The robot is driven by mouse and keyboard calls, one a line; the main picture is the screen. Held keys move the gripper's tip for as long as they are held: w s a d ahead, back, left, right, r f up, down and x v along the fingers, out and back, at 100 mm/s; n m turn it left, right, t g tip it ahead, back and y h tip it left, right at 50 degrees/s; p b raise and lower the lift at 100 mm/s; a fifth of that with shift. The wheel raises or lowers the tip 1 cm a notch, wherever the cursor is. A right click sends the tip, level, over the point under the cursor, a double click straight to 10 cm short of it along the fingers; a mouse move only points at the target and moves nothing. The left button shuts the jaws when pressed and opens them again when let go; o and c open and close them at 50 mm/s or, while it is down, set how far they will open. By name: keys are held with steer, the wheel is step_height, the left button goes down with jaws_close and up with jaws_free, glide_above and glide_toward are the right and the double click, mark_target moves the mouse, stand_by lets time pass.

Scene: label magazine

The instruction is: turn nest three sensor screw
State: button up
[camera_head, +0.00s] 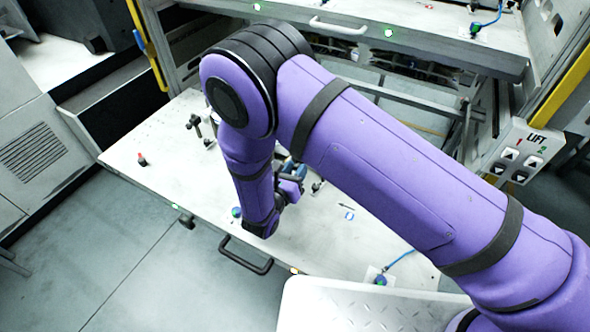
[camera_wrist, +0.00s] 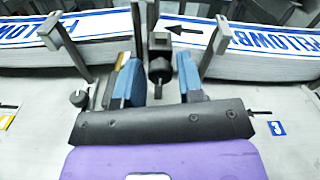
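In the wrist view my gripper (camera_wrist: 160,78) has its two blue fingers apart, with open space between them. A dark upright block or sensor head (camera_wrist: 160,58) stands between the fingers, with a gap visible on each side; I cannot tell its depth. A dark round knob (camera_wrist: 80,98) sits left of the fingers. I cannot tell which part is the nest three sensor screw. In the head view my gripper (camera_head: 292,178) is low over the light table, largely hidden by my purple arm.
Stacked blue-and-white labels (camera_wrist: 270,42) lie behind grey upright posts (camera_wrist: 214,45). The pale table (camera_head: 150,150) carries a red knob (camera_head: 142,160), a dark post fitting (camera_head: 195,125) and a green button with a blue cable (camera_head: 380,280). A lift panel (camera_head: 518,152) stands at right.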

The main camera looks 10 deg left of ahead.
steer(key=c, duration=0.6)
steer(key=shift+o, duration=0.2)
steer(key=shift+m, duration=2.8)
steer(key=o, duration=0.7)
steer(key=shift+c, duration=0.2)
